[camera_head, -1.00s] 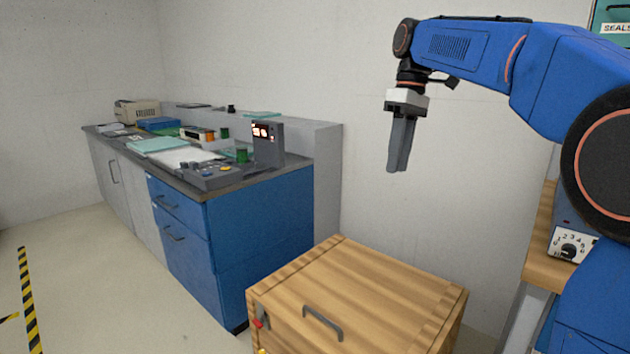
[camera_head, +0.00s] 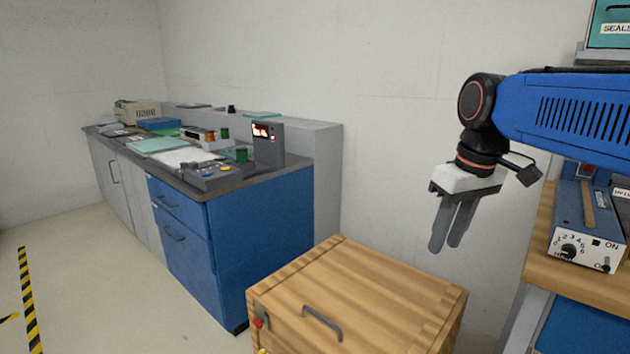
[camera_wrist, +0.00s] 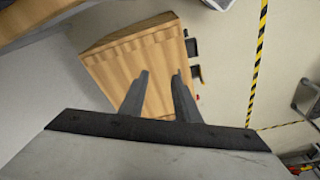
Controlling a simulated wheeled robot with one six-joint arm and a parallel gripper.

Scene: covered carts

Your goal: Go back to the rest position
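My gripper (camera_head: 445,247) hangs fingers down in the head view, to the right of and above the wooden crate. In the wrist view my gripper (camera_wrist: 160,78) shows two grey fingers with a gap between them and nothing held. The gap also shows as a narrow slit in the head view. The wooden crate (camera_head: 375,285) has a closed lid with a dark handle, and the wrist view shows it below the fingers (camera_wrist: 110,75). The fingers are apart from the crate.
A blue counter (camera_head: 260,220) with instruments stands at the left. A wooden bench (camera_head: 550,262) with a dial box (camera_head: 580,250) is at the right, close to my arm. Clear floor with a striped line (camera_head: 28,310) lies at the far left. A pale wall is behind.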

